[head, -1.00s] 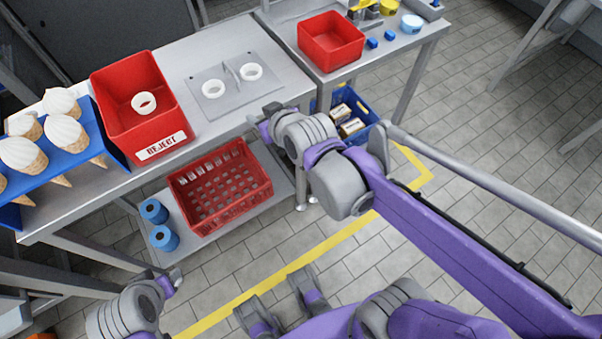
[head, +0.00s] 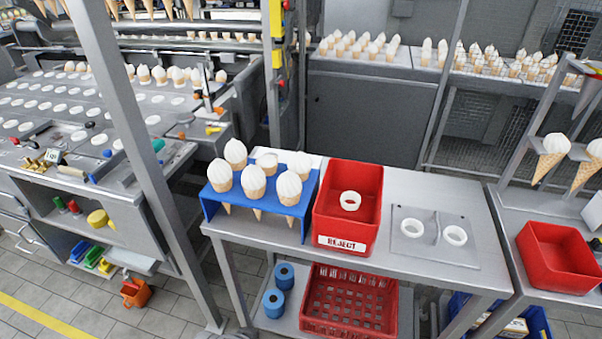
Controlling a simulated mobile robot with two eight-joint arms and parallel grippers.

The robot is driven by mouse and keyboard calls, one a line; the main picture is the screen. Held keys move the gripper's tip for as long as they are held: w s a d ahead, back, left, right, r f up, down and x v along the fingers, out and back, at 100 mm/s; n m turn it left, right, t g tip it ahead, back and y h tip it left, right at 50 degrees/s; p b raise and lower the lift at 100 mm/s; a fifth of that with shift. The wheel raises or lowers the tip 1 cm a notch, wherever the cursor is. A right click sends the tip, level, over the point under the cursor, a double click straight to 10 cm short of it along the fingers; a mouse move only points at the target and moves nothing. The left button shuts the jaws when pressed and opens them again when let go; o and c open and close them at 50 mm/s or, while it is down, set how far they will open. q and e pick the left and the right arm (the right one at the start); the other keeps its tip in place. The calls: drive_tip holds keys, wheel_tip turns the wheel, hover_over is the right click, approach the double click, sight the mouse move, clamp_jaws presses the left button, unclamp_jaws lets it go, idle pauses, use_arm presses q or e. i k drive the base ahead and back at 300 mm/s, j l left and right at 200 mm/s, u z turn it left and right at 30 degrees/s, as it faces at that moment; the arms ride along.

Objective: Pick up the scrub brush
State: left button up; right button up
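I cannot pick out a scrub brush for certain. Small blue (head: 79,250), green (head: 94,256) and yellow (head: 105,266) items lie side by side on a low shelf at the left. They could be brushes, but they are too small to tell. Neither gripper can be made out in the head view. A small pale grey shape shows at the bottom edge, too cut off to identify.
A steel table holds a blue cone rack (head: 266,205), a red REJECT bin (head: 347,208) and a plate with two white rings (head: 435,236). A red crate (head: 350,308) and blue rolls (head: 274,303) sit below. A post (head: 130,140) crosses the left. Floor shows at lower left.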

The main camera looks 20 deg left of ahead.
sight(159, 144)
drive_tip(key=u, duration=1.6)
